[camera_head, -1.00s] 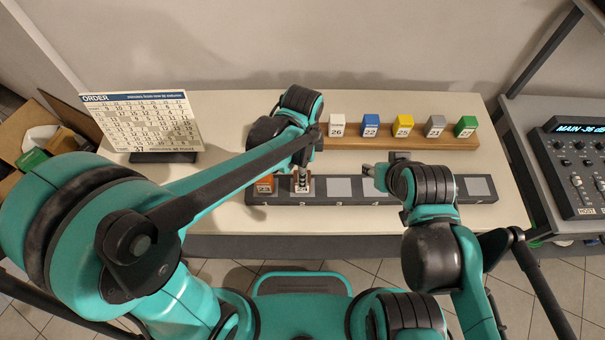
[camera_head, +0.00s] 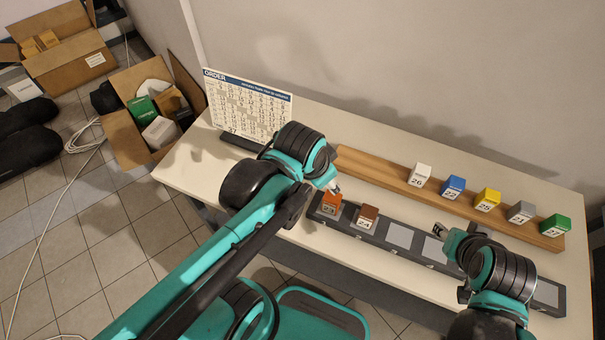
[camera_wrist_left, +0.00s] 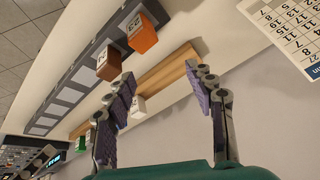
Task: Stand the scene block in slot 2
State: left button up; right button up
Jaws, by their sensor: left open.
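A brown block (camera_head: 367,217) labelled 24 stands upright on the second place of the dark slotted rail (camera_head: 348,228). An orange block (camera_head: 331,203) labelled 23 stands beside it on the first place, with a small gap between them. My left gripper (camera_head: 334,187) is above and behind the orange block, touching neither block. In the left wrist view my left gripper (camera_wrist_left: 160,72) is open and empty, with the orange block (camera_wrist_left: 143,36) and brown block (camera_wrist_left: 110,64) beyond its fingertips. My right gripper (camera_head: 441,231) hangs over the rail further right; its jaws are too small to judge.
A wooden shelf strip (camera_head: 390,177) at the back carries white (camera_head: 419,175), blue (camera_head: 453,188), yellow (camera_head: 487,200), grey (camera_head: 521,212) and green (camera_head: 555,225) blocks. An order board (camera_head: 247,108) stands at the table's left. Grey places (camera_head: 399,236) right of the brown block are empty.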

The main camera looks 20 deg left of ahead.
pick_arm(q)
jog(key=a+n, duration=0.1)
jog(key=n, duration=0.1)
jog(key=s+a+n+t, duration=0.1)
jog(key=a, duration=0.1)
jog(key=s+a+n+t, duration=0.1)
jog(key=n, duration=0.1)
jog(key=shift+s+a+r+n+y, duration=0.1)
jog(key=shift+a+r+n+y, duration=0.05)
jog(key=shift+a+n+y, duration=0.15)
